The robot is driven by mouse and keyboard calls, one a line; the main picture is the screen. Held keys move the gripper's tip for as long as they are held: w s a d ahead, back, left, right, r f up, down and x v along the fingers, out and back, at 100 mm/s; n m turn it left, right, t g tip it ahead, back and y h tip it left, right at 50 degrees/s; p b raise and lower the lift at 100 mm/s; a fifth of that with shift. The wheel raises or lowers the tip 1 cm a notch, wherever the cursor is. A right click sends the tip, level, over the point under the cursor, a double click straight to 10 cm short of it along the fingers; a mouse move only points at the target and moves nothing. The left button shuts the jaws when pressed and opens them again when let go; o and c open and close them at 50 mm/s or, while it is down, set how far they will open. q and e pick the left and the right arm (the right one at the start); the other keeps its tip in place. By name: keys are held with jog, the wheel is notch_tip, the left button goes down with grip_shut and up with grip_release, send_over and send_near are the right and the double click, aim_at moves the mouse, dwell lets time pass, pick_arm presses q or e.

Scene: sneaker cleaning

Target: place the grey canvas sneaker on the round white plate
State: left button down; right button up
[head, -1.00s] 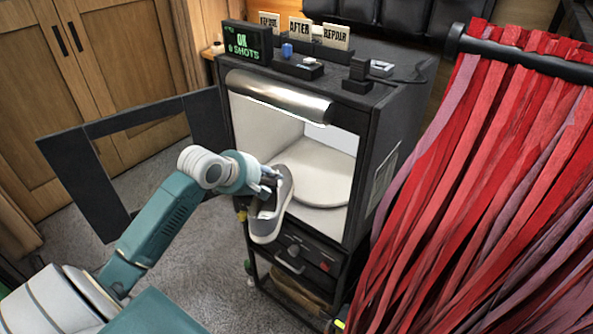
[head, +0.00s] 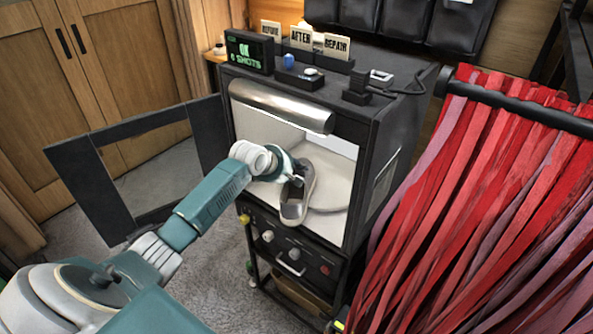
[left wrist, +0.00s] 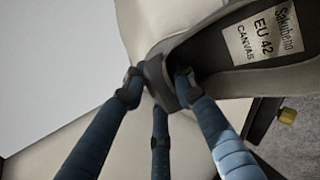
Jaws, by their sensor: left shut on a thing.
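The grey canvas sneaker (head: 298,196) is held at the front opening of the black cabinet, toe hanging down. It also shows in the left wrist view (left wrist: 236,75), with a label inside reading "EU 42 CANVAS". My left gripper (head: 292,180) is shut on the sneaker's edge; its blue fingers (left wrist: 160,85) grip the rim in the wrist view. The round white plate (head: 334,190) lies inside the lit white cabinet, behind and right of the sneaker, which hides part of it. My right gripper is not in view.
The black cabinet (head: 387,130) has its framed door (head: 90,190) swung open to the left. A silver roller (head: 282,106) spans the top of the opening. Red strips (head: 490,210) hang close on the right. Signs and small items stand on top.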

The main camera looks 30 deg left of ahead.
pick_arm(q)
jog(key=c, duration=1.4)
grip_release()
jog(key=shift+d, duration=0.1)
jog(key=shift+s+r, duration=0.1)
jog(key=shift+s, duration=0.05)
